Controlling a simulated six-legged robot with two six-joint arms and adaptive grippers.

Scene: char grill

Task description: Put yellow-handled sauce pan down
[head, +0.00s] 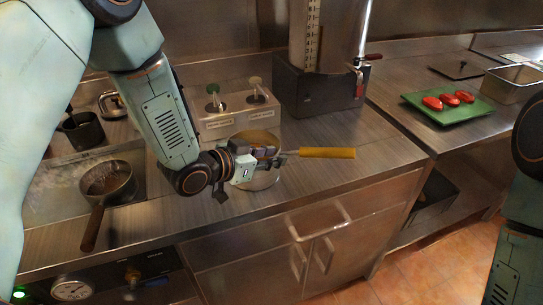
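The yellow-handled sauce pan (264,181) is at the steel counter, in front of the white two-pump sauce dispenser. Its yellow handle (328,153) points right, over the counter's front part. My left gripper (276,159) is at the pan, where the handle meets the bowl, and covers part of the pan. Its fingers appear closed around the base of the handle. I cannot tell whether the pan's bottom touches the counter. My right arm shows at the right edge; its gripper is out of view.
A wooden-handled pan (108,184) sits at the left. The sauce dispenser (233,112) and a dark-based container (318,92) stand behind. A green tray (447,108) with red items lies on the right counter. Bare steel counter (370,150) lies right of the pan.

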